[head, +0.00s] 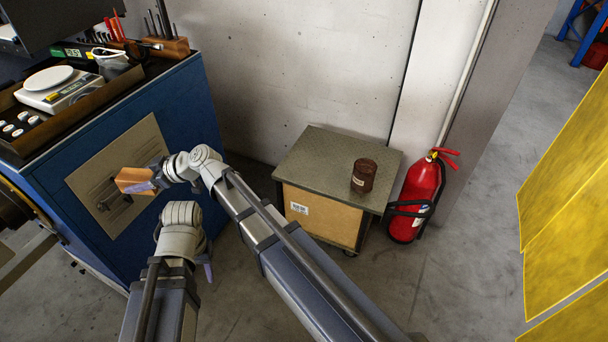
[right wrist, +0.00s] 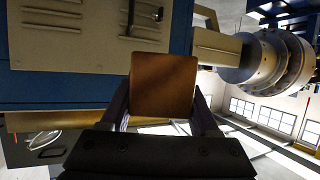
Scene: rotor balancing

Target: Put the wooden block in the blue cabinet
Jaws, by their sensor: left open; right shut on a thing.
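The wooden block (head: 133,180) is orange-brown and held up in front of the blue cabinet (head: 205,115). My right gripper (head: 150,182) reaches across from the right and is shut on it. In the right wrist view the block (right wrist: 163,85) sits between the fingers. A beige panel (head: 140,150) with slots and a dark handle is on the cabinet's front. It also shows behind the block in the right wrist view (right wrist: 85,45). I see no opening in the cabinet front. My left gripper (head: 206,268) is open, low and right of the block, its fingers partly hidden by its wrist.
On the cabinet top are a white scale (head: 58,88) in a tray and a wooden tool holder (head: 168,46). A low cart (head: 322,165) carries a brown can (head: 364,175). A red fire extinguisher (head: 415,200) stands beside it. Yellow panels (head: 565,170) are far right.

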